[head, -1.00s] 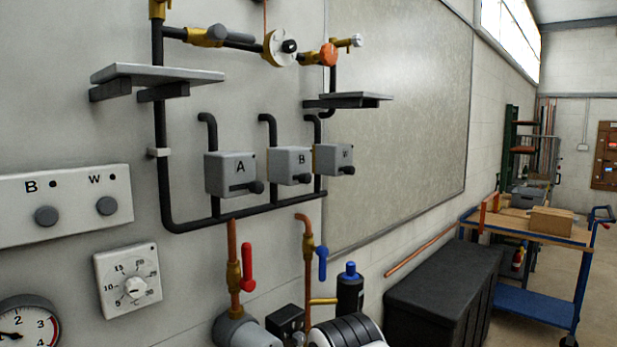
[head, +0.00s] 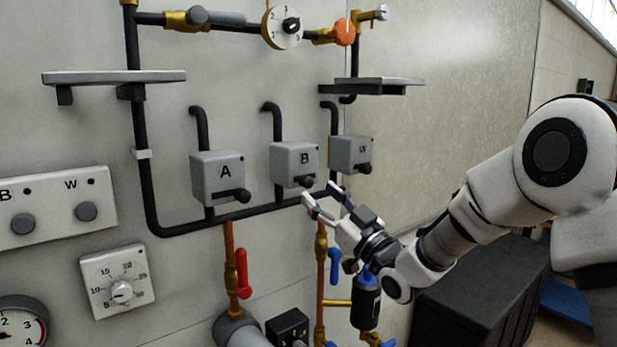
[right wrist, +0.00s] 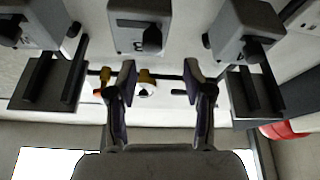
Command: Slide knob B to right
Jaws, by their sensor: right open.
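Knob B (head: 305,181) is a dark knob that stands out from the lower front of the grey box marked B (head: 287,160). In the right wrist view knob B (right wrist: 152,40) shows at the upper middle, with the box above it. Exactly where the knob stands along its slot I cannot tell. My right gripper (head: 319,192) is open and empty, just below and in front of box B in the head view. In the wrist view its two fingers (right wrist: 160,78) are spread below the knob, apart from it. My left gripper is not in view.
Box A (head: 216,175) and box W (head: 351,152) flank box B, each with its own knob. A black pipe (head: 262,210) runs beneath them. A grey shelf (head: 375,86) juts out above W. A blue lever (head: 335,266) and a red lever (head: 242,273) are below.

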